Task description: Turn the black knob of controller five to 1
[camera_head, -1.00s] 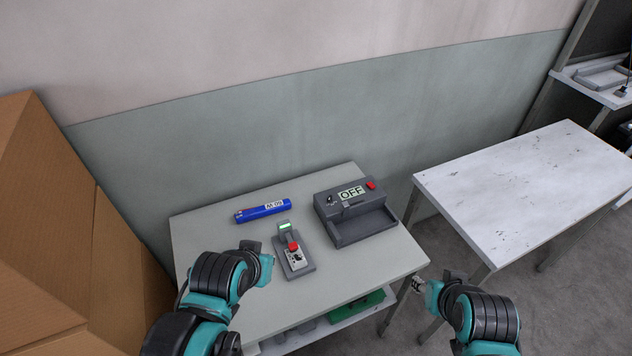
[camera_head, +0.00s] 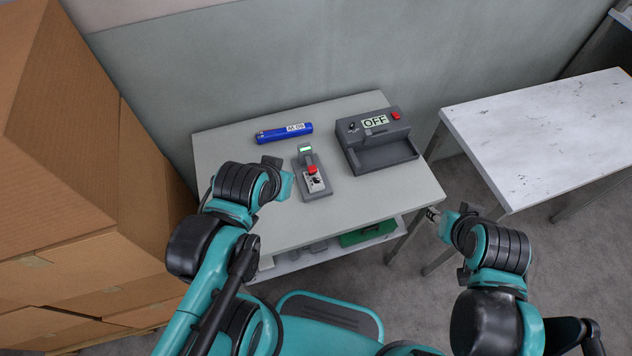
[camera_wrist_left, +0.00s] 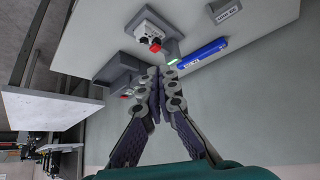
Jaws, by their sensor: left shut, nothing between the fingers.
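A small grey controller (camera_head: 314,190) with a lit green display, a red button and a small black knob (camera_head: 317,185) stands on the grey table (camera_head: 233,146). No number on it is readable, and the knob's setting is too small to read. The controller also shows at the top of the left wrist view (camera_wrist_left: 178,48). My left gripper (camera_head: 272,163) is to the left of the controller, apart from it; in the left wrist view its fingers (camera_wrist_left: 154,78) are together and empty. My right gripper (camera_head: 431,213) is off the table's right edge, its fingers too small to judge.
A blue cylinder (camera_head: 284,133) with a label lies behind the controller. A larger grey box (camera_head: 377,139) reading OFF stands to its right. Cardboard boxes (camera_head: 60,190) are left of the table. A white table (camera_head: 545,135) is at the right. A green item (camera_head: 367,234) lies on the lower shelf.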

